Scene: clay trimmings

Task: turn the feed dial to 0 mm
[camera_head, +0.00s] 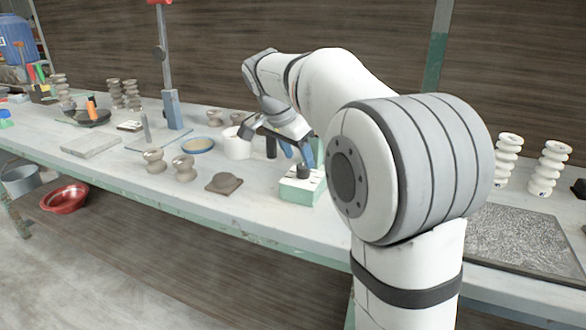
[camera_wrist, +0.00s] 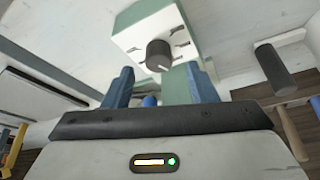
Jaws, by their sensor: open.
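The feed dial is a dark round knob (camera_wrist: 159,54) on the white face of a green-and-white box (camera_wrist: 198,22). A small pale mark shows at the knob's lower edge in the wrist view. Dark marks lie around the knob, too small to read. The head view shows the box (camera_head: 294,190) near the table's front edge, with the knob (camera_head: 303,171) on top. My gripper (camera_wrist: 160,70) is open, its two blue fingers apart. The knob appears between and beyond the fingertips, with nothing held. In the head view my gripper (camera_head: 298,152) is just above the box.
A dark cylinder (camera_wrist: 275,66) stands to the right of the box in the wrist view. In the head view a white cup (camera_head: 237,145), a blue-rimmed dish (camera_head: 198,145) and a brown clay piece (camera_head: 224,183) lie left of the box. Spool-shaped pieces (camera_head: 154,161) stand farther left.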

